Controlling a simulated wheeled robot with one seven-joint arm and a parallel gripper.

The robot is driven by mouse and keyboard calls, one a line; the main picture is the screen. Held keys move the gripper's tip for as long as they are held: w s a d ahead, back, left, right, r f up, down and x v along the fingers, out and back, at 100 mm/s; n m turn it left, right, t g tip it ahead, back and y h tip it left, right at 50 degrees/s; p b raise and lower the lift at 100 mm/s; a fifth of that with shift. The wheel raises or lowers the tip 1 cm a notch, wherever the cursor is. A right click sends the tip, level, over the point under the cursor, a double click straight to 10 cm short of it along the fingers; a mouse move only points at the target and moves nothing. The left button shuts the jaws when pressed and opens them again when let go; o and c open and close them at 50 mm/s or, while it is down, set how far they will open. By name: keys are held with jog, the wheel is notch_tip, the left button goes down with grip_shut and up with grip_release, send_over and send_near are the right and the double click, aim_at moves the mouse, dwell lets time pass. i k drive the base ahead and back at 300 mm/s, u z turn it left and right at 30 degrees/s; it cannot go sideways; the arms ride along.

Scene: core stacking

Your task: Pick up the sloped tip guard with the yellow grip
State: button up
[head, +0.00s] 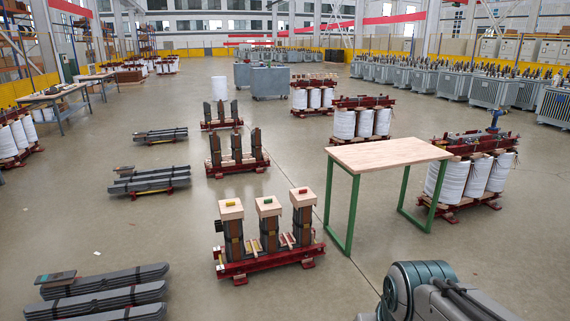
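Three pale wooden tip guards cap the three dark posts of the nearest core, near the middle of the head view. The left guard (231,212) carries a grip that looks yellow (230,203). The middle guard (268,210) has a green grip, and the right guard (303,199) has a red grip. The guards are small here, so their slopes are hard to tell. My gripper is not in view; only grey and teal links of my arm show at the bottom right, apart from the guards.
The core stands on a red base frame (268,262). A wooden table (390,153) with green legs stands to its right. Stacks of grey laminations (105,283) lie at the lower left. Other cores and white coils stand behind. Open floor lies left of the core.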

aim_at(229, 209)
jog(key=z, duration=0.15)
jog(key=i, duration=1.7)
jog(key=u, duration=0.55)
jog(key=i, duration=1.6)
jog(key=u, duration=1)
jog(key=i, duration=0.8)
jog(key=u, duration=0.4)
